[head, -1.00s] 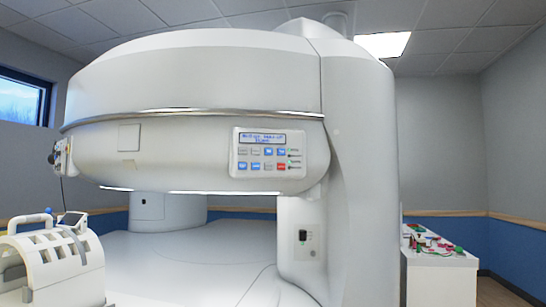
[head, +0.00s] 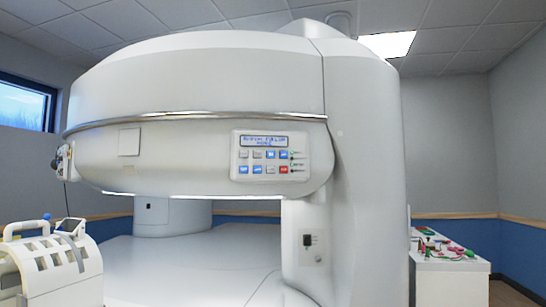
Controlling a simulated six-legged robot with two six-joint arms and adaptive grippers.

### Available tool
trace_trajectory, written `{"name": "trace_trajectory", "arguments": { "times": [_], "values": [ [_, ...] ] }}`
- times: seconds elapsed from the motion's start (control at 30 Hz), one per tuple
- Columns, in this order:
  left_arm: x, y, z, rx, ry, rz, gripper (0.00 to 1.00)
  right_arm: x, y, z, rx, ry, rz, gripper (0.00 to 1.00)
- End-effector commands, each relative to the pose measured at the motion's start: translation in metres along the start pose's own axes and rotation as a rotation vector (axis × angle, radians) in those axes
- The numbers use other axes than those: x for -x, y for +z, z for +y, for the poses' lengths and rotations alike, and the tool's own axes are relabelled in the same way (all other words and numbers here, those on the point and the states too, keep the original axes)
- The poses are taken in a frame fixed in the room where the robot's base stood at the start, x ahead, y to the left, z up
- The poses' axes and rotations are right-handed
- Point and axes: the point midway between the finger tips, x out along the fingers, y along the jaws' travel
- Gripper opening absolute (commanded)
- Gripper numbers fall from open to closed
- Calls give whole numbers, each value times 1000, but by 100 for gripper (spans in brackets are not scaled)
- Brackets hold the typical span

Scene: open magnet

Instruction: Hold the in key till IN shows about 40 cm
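The control panel (head: 268,178) is on the front of the magnet's upper housing, right of centre. Its small blue-lit display (head: 264,141) shows two lines of text, too blurred to read surely; I cannot make out an IN value. Below it are two rows of small keys, grey and blue, with one red key (head: 283,170) at the lower right. The key labels are too small to read, so I cannot tell which is the in key. Small indicator lights sit at the panel's right. Neither of my grippers is in view.
The open magnet (head: 200,85) fills the middle, with a thick column (head: 365,190) at right and a pale table surface (head: 200,255) in its gap. A white slotted coil (head: 50,265) stands at lower left. A white cabinet (head: 450,285) with small coloured items stands at right.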

Motion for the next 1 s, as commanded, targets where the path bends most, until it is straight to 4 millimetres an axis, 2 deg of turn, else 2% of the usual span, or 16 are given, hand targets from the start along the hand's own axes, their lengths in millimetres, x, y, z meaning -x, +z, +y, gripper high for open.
{"name": "trace_trajectory", "arguments": {
  "times": [0.07,0.6,1.0],
  "values": [
    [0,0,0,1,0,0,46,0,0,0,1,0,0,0],
    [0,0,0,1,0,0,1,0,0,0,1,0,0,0],
    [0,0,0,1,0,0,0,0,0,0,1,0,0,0]
  ]
}}
